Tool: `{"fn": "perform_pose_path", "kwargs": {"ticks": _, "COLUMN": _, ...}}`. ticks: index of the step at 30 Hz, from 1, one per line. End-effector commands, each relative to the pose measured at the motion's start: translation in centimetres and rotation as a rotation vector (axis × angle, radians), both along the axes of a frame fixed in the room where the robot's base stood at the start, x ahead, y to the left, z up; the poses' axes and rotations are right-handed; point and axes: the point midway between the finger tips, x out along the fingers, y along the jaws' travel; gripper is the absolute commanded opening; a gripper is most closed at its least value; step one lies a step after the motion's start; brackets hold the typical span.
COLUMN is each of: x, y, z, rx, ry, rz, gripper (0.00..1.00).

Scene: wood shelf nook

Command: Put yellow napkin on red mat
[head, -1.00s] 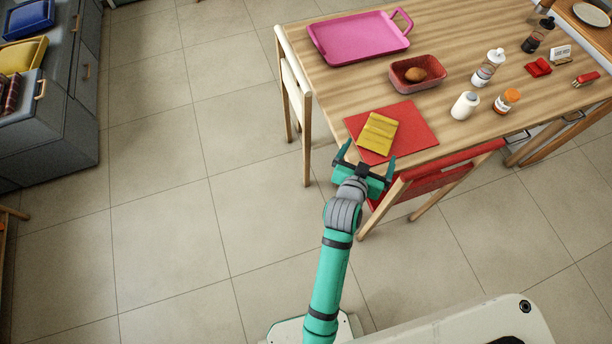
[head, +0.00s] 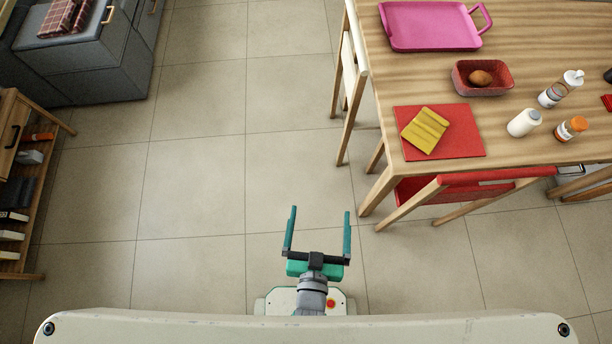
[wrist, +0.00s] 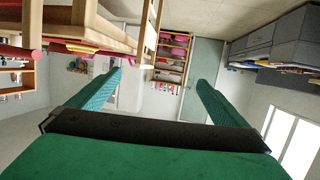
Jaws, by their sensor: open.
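The yellow napkin (head: 425,130) lies folded on the left half of the red mat (head: 465,137), near the table's front left corner in the head view. My gripper (head: 318,210) is open and empty, over the floor to the lower left of the table, well apart from napkin and mat.
On the table (head: 400,72) stand a pink tray (head: 430,28), a red basket (head: 460,82) with a brown item, and several bottles. A red chair (head: 455,190) is at the table's front. Grey drawers (head: 75,75) and a wooden shelf (head: 22,170) stand left. Floor between is clear.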

Motion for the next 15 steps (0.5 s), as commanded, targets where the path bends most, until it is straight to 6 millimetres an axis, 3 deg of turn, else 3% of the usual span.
{"fn": "perform_pose_path", "kwargs": {"ticks": 1, "x": -1.7, "y": 0.9, "z": 0.5, "rx": 0.003, "ry": 0.001, "rz": 0.026, "gripper": 0.98}}
{"fn": "perform_pose_path", "kwargs": {"ticks": 6, "x": -5.3, "y": 2.7, "z": 2.9, "rx": 0.008, "ry": -0.026, "rz": 0.084, "gripper": 0.98}}
{"fn": "perform_pose_path", "kwargs": {"ticks": 15, "x": -7.3, "y": 3.4, "z": 4.7, "rx": 0.011, "ry": -0.047, "rz": 0.112, "gripper": 0.98}}
